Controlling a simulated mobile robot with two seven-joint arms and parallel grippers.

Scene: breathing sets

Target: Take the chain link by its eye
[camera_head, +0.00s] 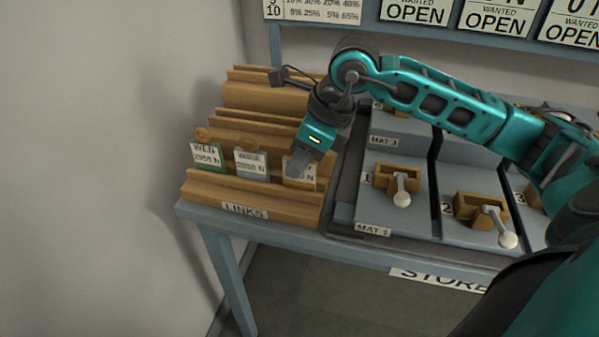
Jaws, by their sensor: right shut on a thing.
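A wooden rack (205,188) marked LINKS holds three upright chain links with printed tags. The left link (208,157) has a green edge and the middle link (252,164) a grey one; round wooden-coloured eyes show at their tops. The right link (300,174) has a yellow-orange edge. My right gripper (298,164) reaches down over this right link and is shut on it at its top. The fingers hide its eye. The link stands in the rack's slot row, as far as I can see. My left gripper is not in view.
Right of the rack stand grey stations marked MAT 1 (373,230) and MAT 3 (384,142), with wooden blocks and white-knobbed levers (401,198). More empty wooden rack steps (262,96) rise behind the links. A wall is close on the left.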

